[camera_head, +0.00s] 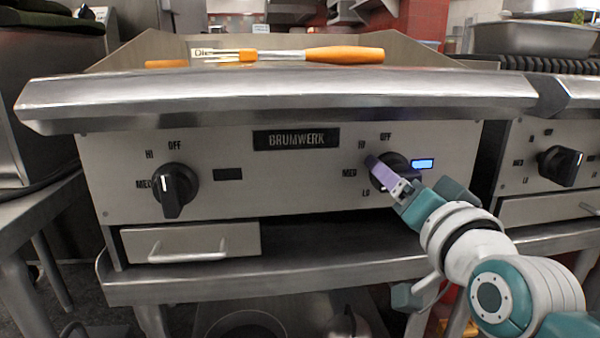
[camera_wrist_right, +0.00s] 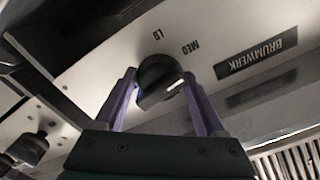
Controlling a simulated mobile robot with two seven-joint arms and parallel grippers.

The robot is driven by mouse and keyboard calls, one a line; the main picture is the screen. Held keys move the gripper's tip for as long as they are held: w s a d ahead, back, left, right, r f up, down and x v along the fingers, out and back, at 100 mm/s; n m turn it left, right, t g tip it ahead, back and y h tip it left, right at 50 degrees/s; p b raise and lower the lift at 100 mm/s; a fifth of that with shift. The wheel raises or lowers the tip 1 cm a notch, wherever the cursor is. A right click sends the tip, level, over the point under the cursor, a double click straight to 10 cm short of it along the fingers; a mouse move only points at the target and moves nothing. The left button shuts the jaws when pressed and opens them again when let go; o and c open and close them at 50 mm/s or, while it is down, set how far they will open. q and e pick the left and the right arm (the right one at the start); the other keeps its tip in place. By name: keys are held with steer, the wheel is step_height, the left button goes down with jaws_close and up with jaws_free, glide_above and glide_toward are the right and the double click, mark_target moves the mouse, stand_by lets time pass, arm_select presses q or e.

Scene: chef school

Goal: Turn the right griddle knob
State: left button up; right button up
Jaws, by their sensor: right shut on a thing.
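The right griddle knob (camera_head: 384,176) is black and round and sits on the steel front panel (camera_head: 300,165), with OFF, HI, MED and LO marks around it. A blue light (camera_head: 423,163) glows to its right. My right gripper (camera_head: 382,170) reaches it from the lower right, its purple fingers partly covering it. In the right wrist view the knob (camera_wrist_right: 157,82) is between the two fingers, its white pointer line visible, and the right gripper (camera_wrist_right: 160,95) is shut on it. My left gripper is not in view.
The left griddle knob (camera_head: 175,190) is on the same panel, beside a dark indicator (camera_head: 228,174). A drawer (camera_head: 190,242) is below it. Orange-handled tools (camera_head: 330,54) lie on the griddle top. Another appliance's knob (camera_head: 562,165) is at the right.

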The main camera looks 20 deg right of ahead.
steer(key=o, duration=1.1)
steer(key=shift+c, duration=0.2)
steer(key=shift+s+a, duration=0.1)
steer(key=shift+s, duration=0.2)
steer(key=p+v, duration=0.3)
steer(key=v, duration=0.6)
steer(key=shift+s, duration=0.15)
